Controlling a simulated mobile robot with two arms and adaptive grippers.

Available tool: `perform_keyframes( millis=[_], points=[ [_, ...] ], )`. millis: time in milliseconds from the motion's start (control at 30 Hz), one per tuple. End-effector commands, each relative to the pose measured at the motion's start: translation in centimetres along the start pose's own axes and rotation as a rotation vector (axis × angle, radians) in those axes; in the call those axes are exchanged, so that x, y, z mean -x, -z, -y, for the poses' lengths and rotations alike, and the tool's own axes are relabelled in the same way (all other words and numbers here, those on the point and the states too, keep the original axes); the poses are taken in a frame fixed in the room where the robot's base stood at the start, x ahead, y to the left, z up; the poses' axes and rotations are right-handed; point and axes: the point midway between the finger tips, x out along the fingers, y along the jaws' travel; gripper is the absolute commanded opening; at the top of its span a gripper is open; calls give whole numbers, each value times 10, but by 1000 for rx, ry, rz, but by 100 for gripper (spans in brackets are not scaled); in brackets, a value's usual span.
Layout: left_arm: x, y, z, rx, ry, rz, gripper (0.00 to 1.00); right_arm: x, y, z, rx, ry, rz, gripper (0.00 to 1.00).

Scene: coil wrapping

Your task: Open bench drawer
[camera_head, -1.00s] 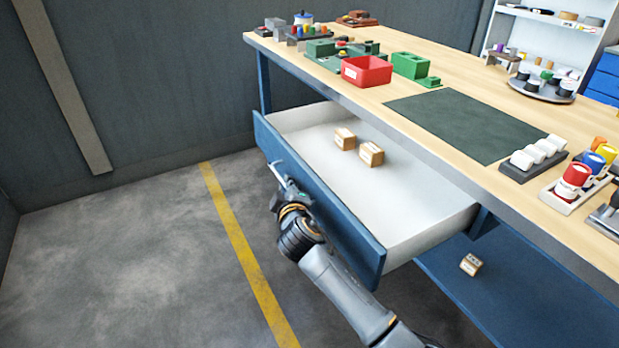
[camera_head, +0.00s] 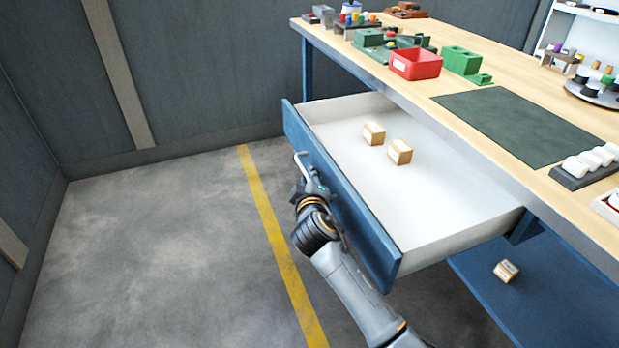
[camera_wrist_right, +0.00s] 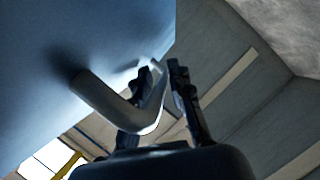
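The blue-fronted bench drawer (camera_head: 343,196) stands pulled well out from under the workbench, its white interior showing. Two small cardboard boxes (camera_head: 374,133) (camera_head: 400,151) lie inside it. The drawer's light bar handle (camera_head: 302,163) is on its front, and it also shows large in the right wrist view (camera_wrist_right: 118,104). My right gripper (camera_head: 308,181) is at this handle. In the right wrist view its two dark fingers (camera_wrist_right: 161,72) lie on either side of the bar, closed around it; exact contact is partly hidden. My left gripper is not in view.
The wooden bench top (camera_head: 452,84) holds a red bin (camera_head: 416,65), green blocks (camera_head: 461,60), a dark mat (camera_head: 520,124) and white rolls (camera_head: 590,160). Another small box (camera_head: 506,271) sits on the blue lower shelf (camera_head: 540,300). The floor left of the drawer, with a yellow line (camera_head: 270,233), is clear.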

Motion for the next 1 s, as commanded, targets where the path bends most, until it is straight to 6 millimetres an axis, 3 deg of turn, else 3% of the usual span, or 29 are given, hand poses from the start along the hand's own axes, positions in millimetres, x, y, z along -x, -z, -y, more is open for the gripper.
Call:
perform_keyframes(
  millis=[367, 800, 1000],
  points=[
    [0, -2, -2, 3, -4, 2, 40, 10, 0, 0, 0, -1, -1, 21],
    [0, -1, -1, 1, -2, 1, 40, 89, 0, 1, -1, 1, -1, 21],
    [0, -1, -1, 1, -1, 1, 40, 113, 0, 1, 0, 1, -1, 21]
  ],
)
